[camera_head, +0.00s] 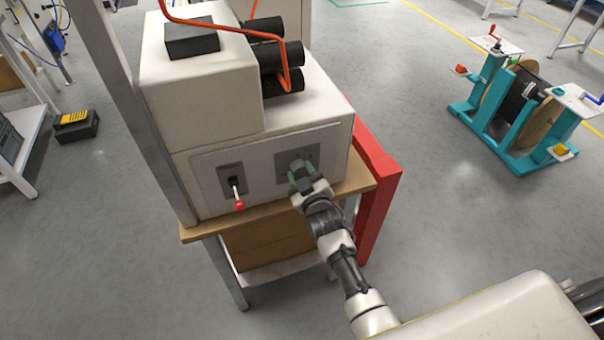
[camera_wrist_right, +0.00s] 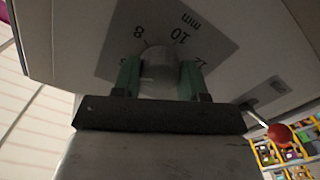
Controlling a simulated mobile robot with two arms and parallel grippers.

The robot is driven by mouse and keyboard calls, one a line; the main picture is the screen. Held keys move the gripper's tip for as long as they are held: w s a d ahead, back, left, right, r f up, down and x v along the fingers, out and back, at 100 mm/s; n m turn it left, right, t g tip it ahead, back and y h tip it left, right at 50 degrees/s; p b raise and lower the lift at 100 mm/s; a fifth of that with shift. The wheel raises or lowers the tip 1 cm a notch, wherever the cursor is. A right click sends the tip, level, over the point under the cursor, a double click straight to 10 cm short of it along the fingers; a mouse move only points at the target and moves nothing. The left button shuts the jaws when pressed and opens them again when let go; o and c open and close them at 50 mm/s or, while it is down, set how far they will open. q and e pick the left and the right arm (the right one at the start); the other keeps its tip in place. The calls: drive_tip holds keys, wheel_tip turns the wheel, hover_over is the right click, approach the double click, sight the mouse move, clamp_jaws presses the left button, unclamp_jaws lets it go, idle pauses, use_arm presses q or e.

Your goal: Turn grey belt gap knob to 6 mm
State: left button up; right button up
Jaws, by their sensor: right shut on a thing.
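The grey knob (camera_wrist_right: 159,70) sits on a grey dial plate (camera_wrist_right: 205,20) on the front of the cream machine (camera_head: 205,95). The plate shows "8", "10" and "mm" in the right wrist view; other marks are partly covered by my fingers. My right gripper (camera_head: 298,172) reaches the plate from below in the head view. Its two green fingers stand on either side of the knob in the right wrist view (camera_wrist_right: 159,80), shut on it. The knob's pointer cannot be made out. My left gripper is not in view.
A lever with a red ball (camera_head: 239,205) sticks out left of the dial. The machine stands on a wooden-topped bench (camera_head: 195,231) with a red panel (camera_head: 378,185) at its right. A teal reel stand (camera_head: 520,150) is farther right.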

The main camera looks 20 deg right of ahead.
drive_tip(key=shift+n, duration=0.4)
drive_tip(key=o, duration=0.9)
drive_tip(key=shift+s+d+b, duration=0.2)
drive_tip(key=shift+s+b, duration=0.75)
drive_tip(key=shift+s, duration=4.45)
